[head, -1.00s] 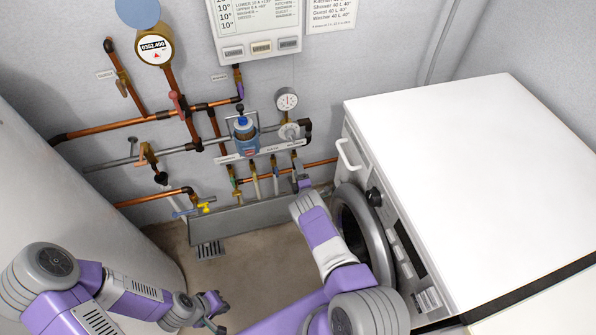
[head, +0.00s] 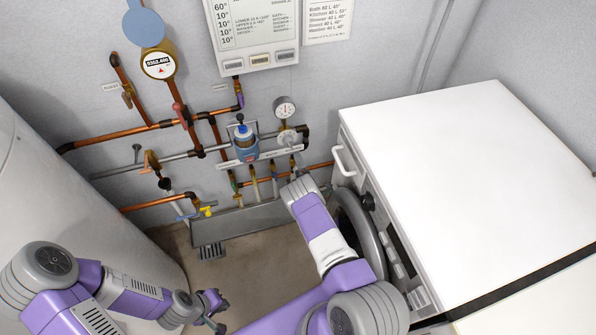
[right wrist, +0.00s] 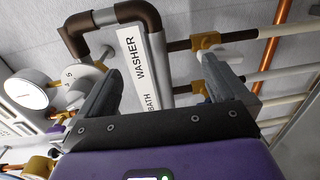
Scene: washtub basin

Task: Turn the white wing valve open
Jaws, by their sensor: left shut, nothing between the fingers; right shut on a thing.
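The white wing valve (right wrist: 208,42) sits on a brass fitting beside the white label plate reading WASHER in the right wrist view. My right gripper (right wrist: 160,85) is at this valve, with one fingertip by the white wing and the other across the label plate. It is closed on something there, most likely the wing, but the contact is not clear. In the head view my right gripper (head: 295,178) reaches the right end of the pipe manifold and hides the valve. My left gripper (head: 218,308) is shut and empty, low above the floor, away from the pipes.
The white washing machine (head: 445,165) stands close to the right of my right arm. A grey trough (head: 235,224) lies below the manifold. A white tank (head: 60,190) stands at left.

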